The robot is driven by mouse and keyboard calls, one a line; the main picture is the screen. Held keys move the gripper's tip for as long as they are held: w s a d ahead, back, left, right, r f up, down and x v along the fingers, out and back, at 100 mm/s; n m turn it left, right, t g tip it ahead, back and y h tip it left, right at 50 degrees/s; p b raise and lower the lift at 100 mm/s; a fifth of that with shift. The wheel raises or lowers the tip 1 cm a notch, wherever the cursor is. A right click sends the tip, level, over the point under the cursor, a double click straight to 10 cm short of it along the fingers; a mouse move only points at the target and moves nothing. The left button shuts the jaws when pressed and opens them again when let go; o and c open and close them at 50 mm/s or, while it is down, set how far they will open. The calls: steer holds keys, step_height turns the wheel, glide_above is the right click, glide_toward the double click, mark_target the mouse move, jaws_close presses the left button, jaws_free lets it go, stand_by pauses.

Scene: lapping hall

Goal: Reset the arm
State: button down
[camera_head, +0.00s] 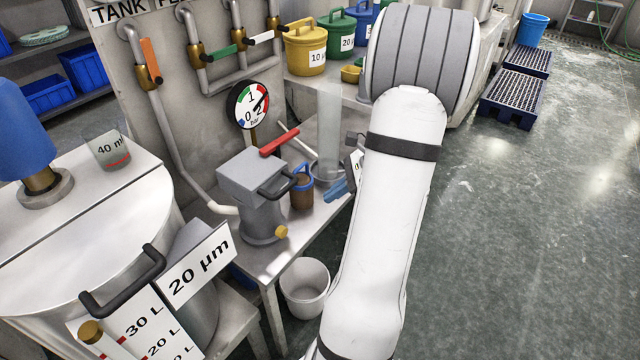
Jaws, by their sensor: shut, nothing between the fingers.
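My white arm rises from the bottom centre to a large grey ribbed joint at the top and covers much of the middle of the head view. The fingers are shut and hold nothing. The rest of the gripper is hidden behind my arm.
A grey lidded device (252,190) and a pressure gauge (248,104) are left of the gripper. A steel drum (75,240) with a glass beaker (110,150) stands at left. A white bucket (304,287) is below the bench (275,262).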

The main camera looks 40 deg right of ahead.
steer(key=s+a+r+n+g+h+p, duration=0.1)
steer(key=s+a+r+n+h+p, duration=0.2)
steer(key=a+r+n+p, duration=0.5)
steer(key=s+a+r+n+g+h+p, duration=0.1)
steer(key=s+a+r+n+h+p, duration=0.3)
steer(key=a+r+n+p, duration=0.5)
steer(key=s+a+r+n, duration=0.1)
steer(key=a+r+n, duration=0.6)
steer(key=r, duration=0.3)
steer(key=shift+s+a+n+g+h, duration=0.2)
steer(key=shift+a+n+g+h, duration=0.15)
steer(key=shift+a, duration=0.3)
stand_by(0.4)
